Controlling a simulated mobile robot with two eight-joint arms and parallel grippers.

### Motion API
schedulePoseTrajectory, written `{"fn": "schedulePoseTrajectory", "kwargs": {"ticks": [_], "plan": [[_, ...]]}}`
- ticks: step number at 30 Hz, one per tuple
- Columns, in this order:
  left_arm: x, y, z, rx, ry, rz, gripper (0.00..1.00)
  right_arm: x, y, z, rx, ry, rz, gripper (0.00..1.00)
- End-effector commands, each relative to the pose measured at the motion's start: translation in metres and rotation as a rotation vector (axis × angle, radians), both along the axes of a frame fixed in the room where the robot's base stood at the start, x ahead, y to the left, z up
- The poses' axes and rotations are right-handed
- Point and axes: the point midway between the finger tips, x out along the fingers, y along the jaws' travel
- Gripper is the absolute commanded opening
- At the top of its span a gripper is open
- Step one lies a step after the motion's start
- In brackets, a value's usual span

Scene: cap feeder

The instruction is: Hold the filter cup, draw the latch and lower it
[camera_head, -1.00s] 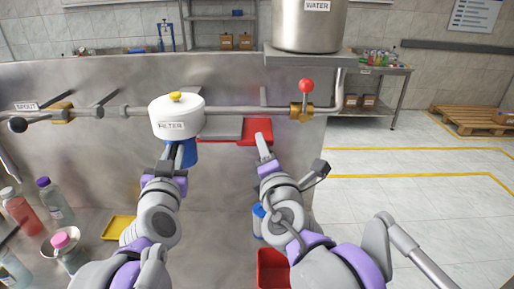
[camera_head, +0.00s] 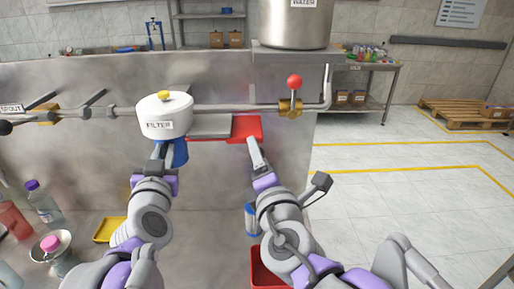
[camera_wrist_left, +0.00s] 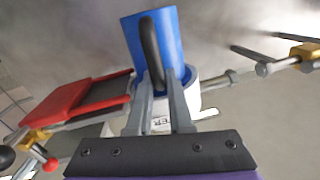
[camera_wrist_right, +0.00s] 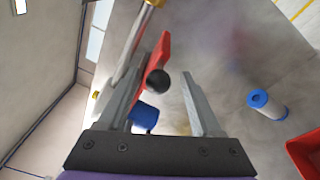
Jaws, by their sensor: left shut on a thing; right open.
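The white filter housing (camera_head: 164,117) with a yellow knob sits on the horizontal pipe. The blue filter cup (camera_head: 181,153) is under it, upright. My left gripper (camera_head: 163,150) is shut on the cup's dark handle (camera_wrist_left: 152,55), which shows between the fingers in the left wrist view with the blue cup (camera_wrist_left: 168,30) behind it. My right gripper (camera_head: 252,145) is open, just below the red panel (camera_head: 246,128) right of the housing. In the right wrist view, a black ball knob (camera_wrist_right: 158,82) lies between the open fingers as seen; contact is unclear. The latch is hidden in the head view.
A red-knobbed brass valve (camera_head: 291,104) is on the pipe at the right, below the water tank (camera_head: 294,25). A blue-and-white cartridge (camera_wrist_right: 265,103) and a red bin (camera_head: 265,270) are below my right arm. Bottles (camera_head: 43,202) and a yellow tray (camera_head: 110,230) are lower left.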

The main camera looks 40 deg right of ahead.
Motion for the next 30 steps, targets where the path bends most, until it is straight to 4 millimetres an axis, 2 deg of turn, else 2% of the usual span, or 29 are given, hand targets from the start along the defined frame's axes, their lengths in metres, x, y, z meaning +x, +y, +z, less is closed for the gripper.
{"fn": "schedulePoseTrajectory", "kwargs": {"ticks": [3,9,20,30], "plan": [[0.0,0.0,0.001,0.0,-0.001,0.001,0.0,-0.015,0.008,0.0,0.001,-0.001,0.002,0.66],[0.0,0.0,0.001,0.0,-0.002,0.001,0.0,-0.028,0.013,0.0,0.0,0.001,0.0,0.66],[0.0,0.0,0.001,0.0,-0.002,0.002,0.0,-0.029,0.013,0.0,-0.001,0.001,-0.002,0.66],[0.0,0.0,-0.011,-0.001,-0.001,0.001,0.0,-0.029,0.013,-0.007,-0.001,0.003,-0.002,0.66]]}}
